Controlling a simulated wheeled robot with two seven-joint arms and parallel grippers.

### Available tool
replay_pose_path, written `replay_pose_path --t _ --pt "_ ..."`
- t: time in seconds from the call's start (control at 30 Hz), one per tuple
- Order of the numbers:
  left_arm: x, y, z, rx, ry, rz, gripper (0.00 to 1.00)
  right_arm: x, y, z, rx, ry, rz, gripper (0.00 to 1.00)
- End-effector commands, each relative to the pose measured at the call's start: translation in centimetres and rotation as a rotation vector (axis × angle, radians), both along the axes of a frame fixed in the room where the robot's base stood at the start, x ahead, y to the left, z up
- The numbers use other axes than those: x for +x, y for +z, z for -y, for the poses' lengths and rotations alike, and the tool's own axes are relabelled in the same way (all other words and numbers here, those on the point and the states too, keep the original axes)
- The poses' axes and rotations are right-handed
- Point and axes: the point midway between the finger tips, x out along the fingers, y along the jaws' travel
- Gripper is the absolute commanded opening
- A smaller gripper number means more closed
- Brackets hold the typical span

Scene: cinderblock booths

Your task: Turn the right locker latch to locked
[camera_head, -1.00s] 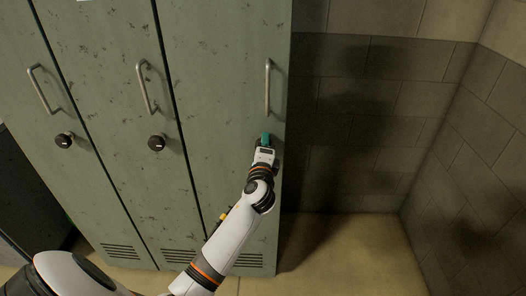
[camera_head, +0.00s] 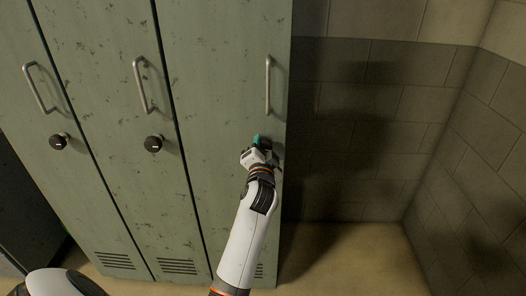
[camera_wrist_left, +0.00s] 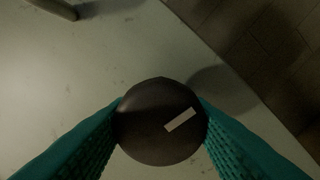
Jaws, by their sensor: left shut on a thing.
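The right locker (camera_head: 225,90) is green and scuffed, with an upright metal bar handle (camera_head: 268,85) near its right edge. My left gripper (camera_head: 257,141) is at the latch below that handle and hides most of it in the head view. In the left wrist view, the latch is a round dark knob (camera_wrist_left: 150,135) with a pale bar mark lying at a slant on its right half. The teal fingers of my left gripper (camera_wrist_left: 160,130) are shut on the knob, one on each side. My right gripper is not in view.
Two more locker doors to the left have bar handles and dark knobs, the middle knob (camera_head: 153,144) and the left knob (camera_head: 59,142). A cinderblock wall (camera_head: 380,100) stands to the right. Bare floor (camera_head: 345,255) lies in the corner below it.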

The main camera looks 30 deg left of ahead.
Motion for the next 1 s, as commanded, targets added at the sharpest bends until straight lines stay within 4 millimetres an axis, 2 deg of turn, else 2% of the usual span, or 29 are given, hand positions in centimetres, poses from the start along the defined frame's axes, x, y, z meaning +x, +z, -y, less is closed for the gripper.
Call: replay_pose_path --t 0.4,0.97,1.0 --pt "0.01 -0.15 0.04 -0.163 -0.001 0.097 0.22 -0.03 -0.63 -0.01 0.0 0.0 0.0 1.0" --pt "0.02 -0.11 0.05 -0.188 -0.001 0.113 0.22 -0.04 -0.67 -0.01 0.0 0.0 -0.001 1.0" --pt "0.02 -0.11 0.05 -0.188 -0.001 0.113 0.49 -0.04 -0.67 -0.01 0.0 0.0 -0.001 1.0"
